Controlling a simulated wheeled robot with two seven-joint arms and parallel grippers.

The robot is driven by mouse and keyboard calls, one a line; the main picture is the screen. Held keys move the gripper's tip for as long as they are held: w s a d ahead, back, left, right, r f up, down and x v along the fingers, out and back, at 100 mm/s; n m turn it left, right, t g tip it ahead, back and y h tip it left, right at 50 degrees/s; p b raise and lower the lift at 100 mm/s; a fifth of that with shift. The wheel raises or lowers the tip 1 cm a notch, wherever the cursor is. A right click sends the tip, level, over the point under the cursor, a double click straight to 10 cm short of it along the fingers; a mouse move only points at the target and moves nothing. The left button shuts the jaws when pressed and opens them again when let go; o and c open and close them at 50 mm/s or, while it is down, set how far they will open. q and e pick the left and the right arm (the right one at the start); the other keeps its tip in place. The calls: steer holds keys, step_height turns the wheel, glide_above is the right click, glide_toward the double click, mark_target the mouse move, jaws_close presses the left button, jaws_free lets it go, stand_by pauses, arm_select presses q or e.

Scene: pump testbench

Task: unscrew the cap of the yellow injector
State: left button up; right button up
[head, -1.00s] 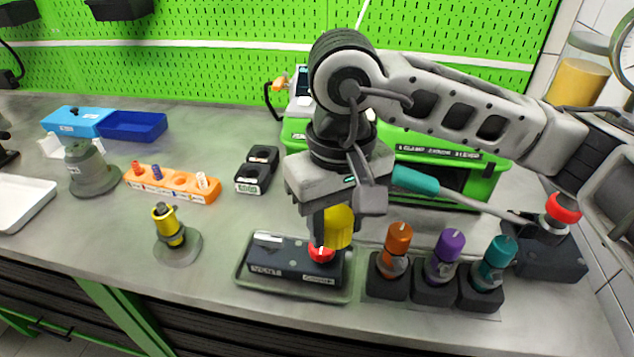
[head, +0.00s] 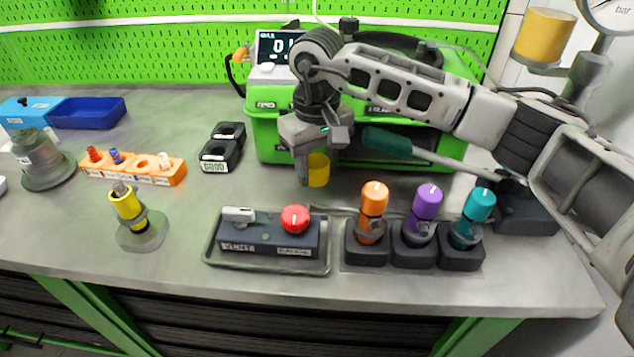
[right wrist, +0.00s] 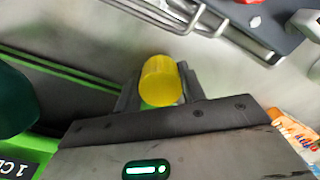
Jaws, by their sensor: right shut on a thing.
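The yellow injector (head: 125,206) stands tilted in a round grey holder at the left of the bench. Its top shows a dark grey tip with no yellow cap on it. A yellow cap (head: 318,172) is between the fingers of my right gripper (head: 311,178), held in the air in front of the green case. The right wrist view shows the yellow cap (right wrist: 160,82) pinched between both fingers. My left gripper is in neither view.
A tray (head: 212,252) with a red-knobbed box (head: 262,236) sits below the gripper. Orange (head: 373,200), purple (head: 426,202) and teal (head: 478,206) injectors stand at right. The green case (head: 268,130) is behind. Bench between injector and tray is clear.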

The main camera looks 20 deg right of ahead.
mark_target(317, 193)
step_height(317, 193, down, 3)
steer(key=shift+w+f+b, duration=0.1)
steer(key=shift+b, duration=0.25)
steer(key=shift+f, duration=0.15)
